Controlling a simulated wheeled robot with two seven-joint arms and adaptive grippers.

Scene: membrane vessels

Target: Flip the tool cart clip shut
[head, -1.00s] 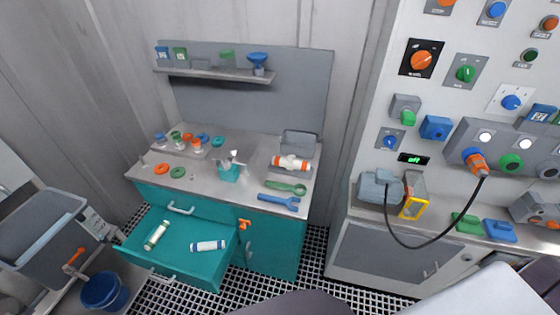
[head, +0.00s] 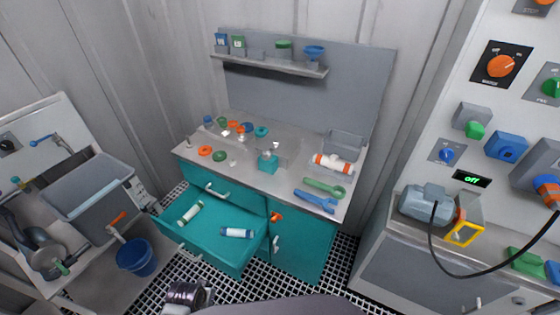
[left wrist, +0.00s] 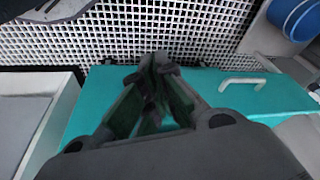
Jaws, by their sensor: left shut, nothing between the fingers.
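The tool cart is the teal cabinet (head: 315,252) with a grey top, in the middle of the head view. A small orange clip (head: 276,217) sits on its front, just right of the open drawer; it is too small to tell its exact position. My left gripper (head: 186,291) shows at the bottom edge of the head view, low over the floor and in front of the drawer, apart from the clip. In the left wrist view its dark fingers (left wrist: 157,75) are together and empty, above teal cart surface with a pale handle (left wrist: 243,82). My right gripper is out of view.
The drawer (head: 208,246) stands pulled out, holding a green-ended cartridge (head: 190,213) and a blue-banded one (head: 237,232). A blue bucket (head: 137,257) and a grey bin (head: 95,185) are at left. A control panel with a hanging black cable (head: 450,274) is at right.

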